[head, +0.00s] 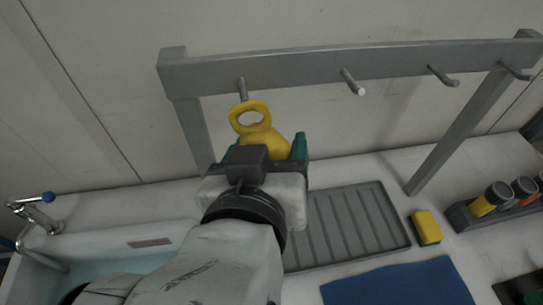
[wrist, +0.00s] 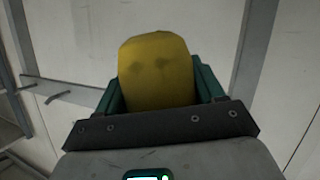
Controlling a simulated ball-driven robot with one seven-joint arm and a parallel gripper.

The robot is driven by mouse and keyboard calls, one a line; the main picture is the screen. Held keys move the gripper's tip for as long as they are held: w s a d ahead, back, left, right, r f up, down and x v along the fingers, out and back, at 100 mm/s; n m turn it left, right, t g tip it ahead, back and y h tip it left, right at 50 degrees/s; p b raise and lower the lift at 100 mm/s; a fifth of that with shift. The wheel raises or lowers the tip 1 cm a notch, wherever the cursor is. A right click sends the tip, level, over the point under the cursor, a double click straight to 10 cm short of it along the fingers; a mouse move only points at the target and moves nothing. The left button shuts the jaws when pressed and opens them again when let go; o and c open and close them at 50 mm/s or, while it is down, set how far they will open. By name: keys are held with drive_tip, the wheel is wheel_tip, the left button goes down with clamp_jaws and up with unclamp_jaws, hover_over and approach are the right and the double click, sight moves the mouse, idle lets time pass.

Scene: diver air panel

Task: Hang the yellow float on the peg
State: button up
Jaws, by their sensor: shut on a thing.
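The yellow float (head: 272,143) has a rounded body and a ring-shaped handle (head: 250,117) at its top. My gripper (head: 267,150) is shut on its body, with a teal finger on each side. The float tilts a little to the left in the head view. Its ring is just below the leftmost peg (head: 242,88) of the grey rack. The peg's lower end meets the ring's upper edge in the picture; I cannot tell whether they touch. In the wrist view the float (wrist: 158,75) fills the space between the fingers and its ring is hidden.
The rack's crossbar (head: 300,75) carries more pegs to the right, all bare. Below are a grey ribbed tray (head: 350,230), a yellow sponge (head: 426,226), a blue mat (head: 400,285) and a bottle holder (head: 497,208). A sink with a tap (head: 38,215) is at left.

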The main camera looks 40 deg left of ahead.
drive_tip(key=shift+w+a+f+b, duration=0.2)
drive_tip(key=shift+w+a+f, duration=0.05)
drive_tip(key=shift+w+a, duration=0.7)
drive_tip(key=shift+w+a+f+b, duration=0.2)
drive_tip(key=shift+w+a, duration=0.55)
drive_tip(key=shift+a, duration=0.3)
drive_tip(key=o, duration=1.2)
drive_tip(key=b+v, duration=0.1)
drive_tip(key=v, duration=0.9)
drive_tip(key=shift+s+d, duration=0.2)
drive_tip(key=shift+s, duration=0.1)
